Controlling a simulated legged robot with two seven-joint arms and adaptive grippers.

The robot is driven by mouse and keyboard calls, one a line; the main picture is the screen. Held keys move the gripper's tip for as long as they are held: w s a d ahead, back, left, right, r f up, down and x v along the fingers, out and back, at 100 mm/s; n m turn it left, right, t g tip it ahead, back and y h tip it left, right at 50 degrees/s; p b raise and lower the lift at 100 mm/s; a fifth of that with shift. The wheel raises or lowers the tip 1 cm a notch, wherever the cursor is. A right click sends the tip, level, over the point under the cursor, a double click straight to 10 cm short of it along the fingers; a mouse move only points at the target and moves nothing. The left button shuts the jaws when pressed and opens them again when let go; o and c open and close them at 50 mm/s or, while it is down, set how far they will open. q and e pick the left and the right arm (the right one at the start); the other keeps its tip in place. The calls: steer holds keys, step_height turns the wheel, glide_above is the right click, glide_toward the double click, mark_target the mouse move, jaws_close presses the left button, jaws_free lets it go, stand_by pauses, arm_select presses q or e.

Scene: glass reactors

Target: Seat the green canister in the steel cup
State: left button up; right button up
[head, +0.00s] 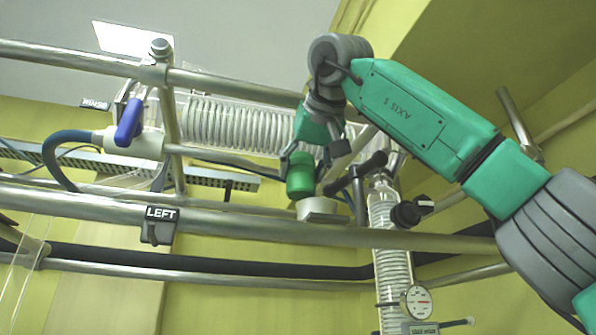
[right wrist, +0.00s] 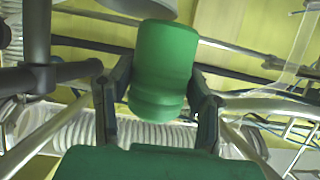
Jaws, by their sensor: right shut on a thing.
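The green canister (head: 300,178) is held between the fingers of my right gripper (head: 309,158), which points down from the arm at the right. It also fills the middle of the right wrist view (right wrist: 165,65), with a finger of the gripper (right wrist: 159,82) on each side. The pale steel cup (head: 317,207) sits just below the canister and slightly to its right. In the right wrist view the cup (right wrist: 140,6) is cut off by the top edge. Canister and cup meet in the picture, but I cannot tell whether they touch. My left gripper is out of view.
A steel rail (head: 250,228) with a LEFT label (head: 161,213) runs in front of the cup. A glass coil (head: 235,125) lies behind the gripper. A vertical glass coil (head: 388,240), a black knob (head: 406,214) and a dial gauge (head: 417,302) stand to the right.

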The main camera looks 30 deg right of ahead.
steer(key=d, duration=0.3)
steer(key=shift+d+f, duration=0.1)
steer(key=shift+f, duration=0.15)
steer(key=shift+d, duration=0.15)
steer(key=shift+a+f, duration=0.1)
steer(key=shift+a, duration=0.8)
steer(key=shift+d+f, duration=0.2)
steer(key=shift+d, duration=0.55)
steer(key=shift+d+f, duration=0.15)
steer(key=shift+d, duration=0.6)
steer(key=shift+w+a+b, duration=0.1)
steer(key=shift+a+b, duration=0.2)
steer(key=shift+a, duration=0.25)
steer(key=shift+d+f, duration=0.2)
steer(key=shift+d, duration=0.35)
steer(key=shift+a+f, duration=0.25)
steer(key=shift+f, duration=0.55)
